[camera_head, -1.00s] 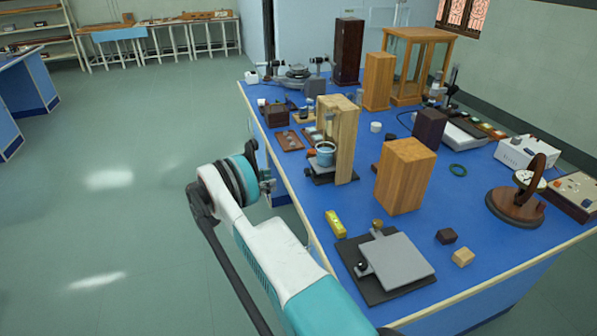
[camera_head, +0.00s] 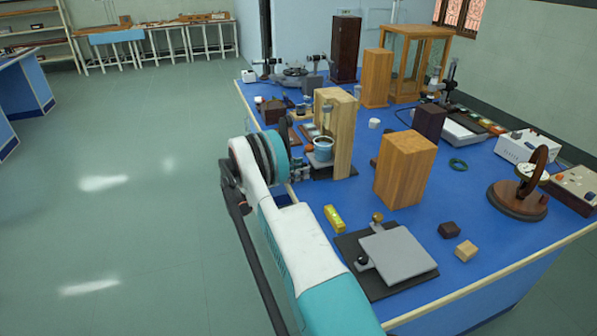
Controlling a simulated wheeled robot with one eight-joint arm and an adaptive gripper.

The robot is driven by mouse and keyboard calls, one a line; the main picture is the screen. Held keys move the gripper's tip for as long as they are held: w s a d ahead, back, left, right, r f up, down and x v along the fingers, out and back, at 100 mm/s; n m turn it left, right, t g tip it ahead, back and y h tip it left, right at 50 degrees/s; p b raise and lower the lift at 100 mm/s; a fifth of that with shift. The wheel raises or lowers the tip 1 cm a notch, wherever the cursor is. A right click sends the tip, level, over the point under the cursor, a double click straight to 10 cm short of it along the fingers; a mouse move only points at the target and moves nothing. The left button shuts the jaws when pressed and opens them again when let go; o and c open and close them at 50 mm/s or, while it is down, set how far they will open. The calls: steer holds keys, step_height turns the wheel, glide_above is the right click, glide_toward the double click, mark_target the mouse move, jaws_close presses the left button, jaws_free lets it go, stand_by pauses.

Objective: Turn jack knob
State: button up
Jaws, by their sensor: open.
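A grey-topped jack (camera_head: 400,253) stands on a dark base board near the front of the blue bench. A dark knob (camera_head: 362,263) shows at its left side and a brass-coloured knob (camera_head: 377,217) at its back corner. A blue cup (camera_head: 323,149) stands on a small dark-based support in front of a pale wooden upright. My gripper (camera_head: 300,172) is open at the bench's left edge, close to the left of this support. My wrist partly hides it, and I cannot tell whether it touches anything.
A yellow block (camera_head: 334,218) lies behind the jack's left corner. A wooden block (camera_head: 405,168) stands upright behind the jack. Two small blocks, dark (camera_head: 449,230) and light (camera_head: 466,250), lie to its right. Floor at the left is clear.

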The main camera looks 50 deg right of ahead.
steer(key=c, duration=1.1)
steer(key=shift+m, duration=0.8)
steer(key=o, duration=1.1)
steer(key=v, duration=1.2)
steer(key=shift+r, duration=0.1)
